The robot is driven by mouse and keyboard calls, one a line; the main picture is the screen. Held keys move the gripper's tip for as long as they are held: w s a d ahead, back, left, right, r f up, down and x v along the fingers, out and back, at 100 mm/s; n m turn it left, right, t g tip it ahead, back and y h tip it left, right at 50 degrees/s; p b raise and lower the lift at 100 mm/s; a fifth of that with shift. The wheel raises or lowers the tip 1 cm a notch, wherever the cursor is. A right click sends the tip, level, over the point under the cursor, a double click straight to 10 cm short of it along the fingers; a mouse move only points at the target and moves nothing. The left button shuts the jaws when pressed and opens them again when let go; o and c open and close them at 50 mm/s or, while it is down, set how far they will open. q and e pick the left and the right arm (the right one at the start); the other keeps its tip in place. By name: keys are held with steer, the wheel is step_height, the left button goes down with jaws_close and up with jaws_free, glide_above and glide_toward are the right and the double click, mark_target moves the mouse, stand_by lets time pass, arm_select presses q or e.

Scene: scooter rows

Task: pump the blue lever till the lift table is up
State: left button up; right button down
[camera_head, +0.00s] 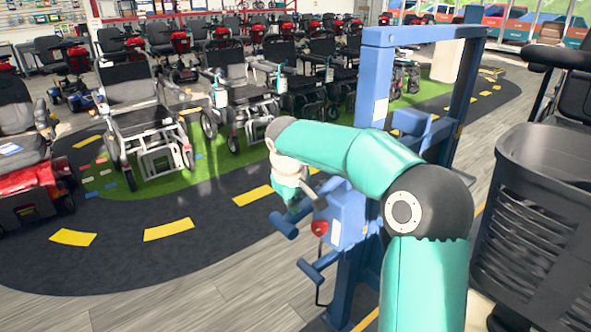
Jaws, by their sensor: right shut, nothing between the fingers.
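A tall blue lift frame (374,110) stands right of centre, with a blue box and a red round knob (319,228) on its near side. Two blue bars with thick round ends stick out to the left, an upper one (284,226) and a lower one (309,271). I cannot tell for sure which is the lever. My right arm reaches in from the bottom right, across the frame. My right gripper (297,204) is shut and empty, just above the upper bar; contact is unclear. The lift table is not clearly seen behind my arm. My left gripper is out of view.
A black basket (535,215) on a scooter stands close at the right. Wheelchairs (140,115) and red scooters line the back and left. The dark floor track with yellow dashes (168,230) is clear at the front left.

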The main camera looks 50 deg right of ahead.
steer(key=shift+s+a+f, duration=0.2)
steer(key=shift+s+f, duration=0.05)
steer(key=shift+f, duration=0.4)
steer(key=p+v, duration=0.2)
steer(key=v, duration=0.1)
steer(key=p+v, duration=0.1)
steer(key=shift+w+r, duration=0.25)
steer(key=shift+r, duration=0.2)
steer(key=p+v, duration=0.2)
steer(key=v, duration=0.8)
steer(key=shift+w+a, duration=0.2)
steer(key=shift+w, duration=0.05)
